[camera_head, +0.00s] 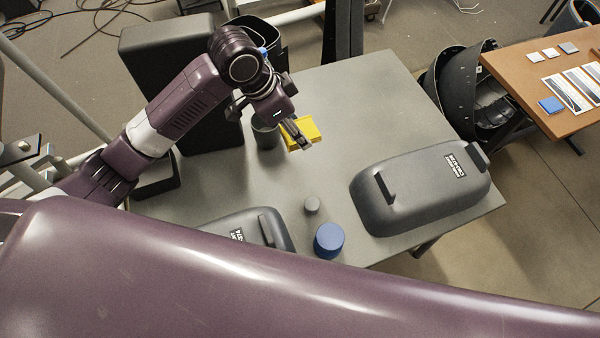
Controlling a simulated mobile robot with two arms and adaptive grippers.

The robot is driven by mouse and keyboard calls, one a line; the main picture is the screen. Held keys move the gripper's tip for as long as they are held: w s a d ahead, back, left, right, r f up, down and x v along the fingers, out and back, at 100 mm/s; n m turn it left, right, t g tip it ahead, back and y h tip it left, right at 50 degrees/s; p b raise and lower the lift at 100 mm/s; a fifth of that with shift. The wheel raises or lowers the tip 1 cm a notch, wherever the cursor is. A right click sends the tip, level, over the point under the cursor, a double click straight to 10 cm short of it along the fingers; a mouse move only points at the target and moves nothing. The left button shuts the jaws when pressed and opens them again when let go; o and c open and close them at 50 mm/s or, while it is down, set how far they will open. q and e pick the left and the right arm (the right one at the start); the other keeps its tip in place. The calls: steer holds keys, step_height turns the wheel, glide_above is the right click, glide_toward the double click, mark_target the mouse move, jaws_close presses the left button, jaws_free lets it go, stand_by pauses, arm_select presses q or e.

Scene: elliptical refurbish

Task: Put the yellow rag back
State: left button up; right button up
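The yellow rag (309,129) shows as a small bright yellow block shape near the middle of the grey table (350,100). My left gripper (301,144) is right at it, pointing down, with its dark fingers overlapping the rag's near left side. Part of the rag is hidden behind the fingers. I cannot tell whether the fingers are closed on the rag or only in front of it, nor whether the rag touches the table. My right gripper is not in view.
A dark cup (265,135) stands just left of the rag. Nearer are a small grey cylinder (312,204), a blue cylinder (328,240), and two dark labelled casings, one right (420,195) and one left (245,229). The table's far right part is clear.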

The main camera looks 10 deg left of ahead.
arm_select(q)
glide_above(303, 175)
steer(key=s+a, duration=0.1)
step_height(303, 175, down, 5)
step_height(303, 175, down, 11)
steer(key=shift+w+a+r+p, duration=0.15)
steer(key=shift+r+p, duration=0.05)
steer(key=shift+p, duration=0.45)
step_height(303, 175, down, 4)
steer(key=shift+r, duration=0.1)
steer(key=shift+f, duration=0.2)
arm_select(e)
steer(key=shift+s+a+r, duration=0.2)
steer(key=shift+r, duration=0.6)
arm_select(q)
steer(key=shift+f, duration=0.15)
steer(key=o, duration=1.1)
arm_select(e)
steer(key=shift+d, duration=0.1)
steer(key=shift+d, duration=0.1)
